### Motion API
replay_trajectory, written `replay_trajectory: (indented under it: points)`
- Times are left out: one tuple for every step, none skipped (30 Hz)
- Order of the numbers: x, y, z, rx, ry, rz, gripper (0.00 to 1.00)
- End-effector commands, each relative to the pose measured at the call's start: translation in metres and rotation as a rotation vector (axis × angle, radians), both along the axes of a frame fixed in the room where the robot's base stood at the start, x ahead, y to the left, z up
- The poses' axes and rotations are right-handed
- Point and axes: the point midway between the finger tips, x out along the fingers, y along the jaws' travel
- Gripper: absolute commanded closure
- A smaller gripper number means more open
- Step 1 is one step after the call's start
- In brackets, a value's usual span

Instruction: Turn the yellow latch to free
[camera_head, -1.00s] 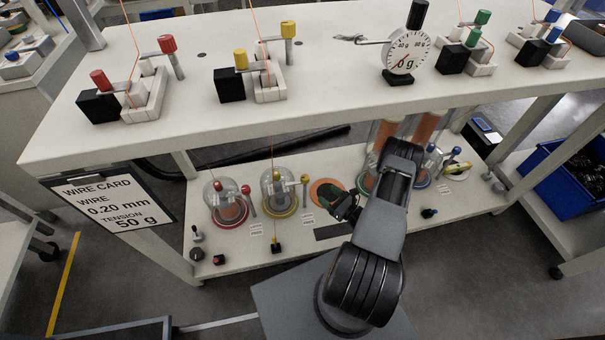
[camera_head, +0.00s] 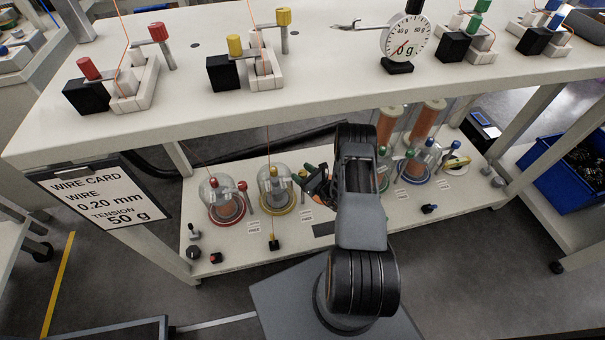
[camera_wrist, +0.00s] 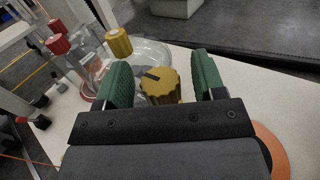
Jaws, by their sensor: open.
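The yellow latch (camera_wrist: 160,86) is a ribbed round knob with a dark mark on its top. In the wrist view it shows between the two green fingers of my gripper (camera_wrist: 158,82). The gripper is open, with a gap on either side of the latch. I cannot tell how deep the latch sits between the fingers. A clear dome (camera_head: 272,185) with a yellow base ring and its own yellow top knob (camera_wrist: 118,42) stands beside it. In the head view my gripper (camera_head: 316,180) is at the lower shelf, just right of this dome, and the latch is hard to make out.
A red-ringed dome (camera_head: 222,200) stands left on the lower shelf, with more domed spools (camera_head: 428,122) to the right. Small labels (camera_head: 254,226) lie in front. The upper table (camera_head: 330,95) with clamps and a dial gauge (camera_head: 408,40) overhangs the shelf.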

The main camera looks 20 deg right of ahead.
Motion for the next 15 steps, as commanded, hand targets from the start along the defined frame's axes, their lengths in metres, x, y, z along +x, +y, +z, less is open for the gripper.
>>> replay_trajectory:
  points:
    - [0.0003, 0.0, 0.0002, 0.0, 0.0, 0.0, 0.37]
    - [0.0003, 0.0, 0.0002, 0.0, 0.0, 0.0, 0.37]
    - [0.0003, -0.0001, 0.0002, 0.0, 0.0, 0.0, 0.37]
    - [0.0003, -0.0001, 0.0002, 0.0, 0.0, 0.0, 0.37]
    - [0.0002, -0.0001, 0.0002, 0.0, 0.0, 0.0, 0.37]
    - [0.0002, -0.0001, 0.0002, 0.0, 0.0, 0.0, 0.38]
    - [0.0002, -0.0001, 0.0002, 0.0, 0.0, 0.0, 0.41]
    - [0.0002, -0.0001, 0.0002, 0.0, 0.0, 0.0, 0.44]
    - [0.0001, -0.0002, 0.0002, 0.0, 0.0, 0.0, 0.47]
    - [0.0001, -0.0002, 0.0002, 0.0, 0.0, 0.0, 0.5]
    - [0.0001, -0.0002, 0.0002, 0.0, 0.0, 0.0, 0.53]
    - [0.0001, -0.0002, 0.0002, 0.0, 0.0, 0.0, 0.57]
    - [0.0, -0.0002, 0.0002, 0.0, 0.0, 0.0, 0.6]
    - [0.0, -0.0002, 0.0002, 0.0, 0.0, 0.0, 0.63]
    - [0.0, -0.0002, 0.0001, 0.0, 0.0, 0.0, 0.67]
